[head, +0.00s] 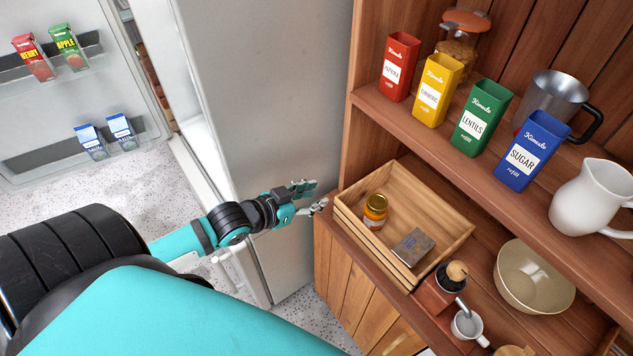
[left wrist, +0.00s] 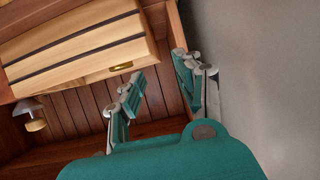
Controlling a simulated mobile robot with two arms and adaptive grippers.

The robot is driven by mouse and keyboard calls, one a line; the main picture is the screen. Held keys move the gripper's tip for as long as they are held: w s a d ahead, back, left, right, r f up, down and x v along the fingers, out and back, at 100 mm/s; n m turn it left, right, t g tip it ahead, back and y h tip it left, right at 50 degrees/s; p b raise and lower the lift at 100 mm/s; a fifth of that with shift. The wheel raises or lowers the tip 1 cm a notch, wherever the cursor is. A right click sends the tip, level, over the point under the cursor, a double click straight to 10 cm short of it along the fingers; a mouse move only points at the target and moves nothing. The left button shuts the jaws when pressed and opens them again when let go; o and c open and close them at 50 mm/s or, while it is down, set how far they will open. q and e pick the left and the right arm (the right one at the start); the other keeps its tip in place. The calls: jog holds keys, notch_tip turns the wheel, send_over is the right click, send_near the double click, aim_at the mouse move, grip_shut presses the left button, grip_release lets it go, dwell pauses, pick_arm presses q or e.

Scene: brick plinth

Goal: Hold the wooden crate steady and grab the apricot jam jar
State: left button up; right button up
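The wooden crate (head: 440,243) stands on the lower shelf in the head view, its near left corner at the shelf's edge. The apricot jam jar (head: 375,212), orange with a yellow lid, stands upright in its left part. My left gripper (head: 313,195) is open and empty, just left of the crate's left corner and apart from the jar. In the left wrist view, the fingers (left wrist: 157,78) are spread before the crate's slatted side (left wrist: 75,45). A small gold patch at its rim looks like the jar's lid (left wrist: 120,67). My right gripper is out of view.
A grey box (head: 413,247) lies in the crate's right part. A coffee grinder (head: 440,288) and a beige bowl (head: 534,277) stand right of the crate. Several coloured tins (head: 474,118) and a white jug (head: 592,198) stand on the shelf above. The fridge side (head: 285,90) borders the left.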

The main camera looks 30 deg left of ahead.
aim_at(366, 177)
pick_arm(q)
jog(key=shift+h, duration=0.3)
jog(key=x, duration=0.5)
jog(key=d+r+x, duration=0.1)
jog(key=x, duration=0.5)
jog(key=r+x, duration=0.1)
jog(key=x, duration=0.4)
jog(key=shift+w+d+p, duration=0.3)
jog(key=shift+w+p, duration=0.05)
jog(key=shift+w, duration=0.3)
grip_shut()
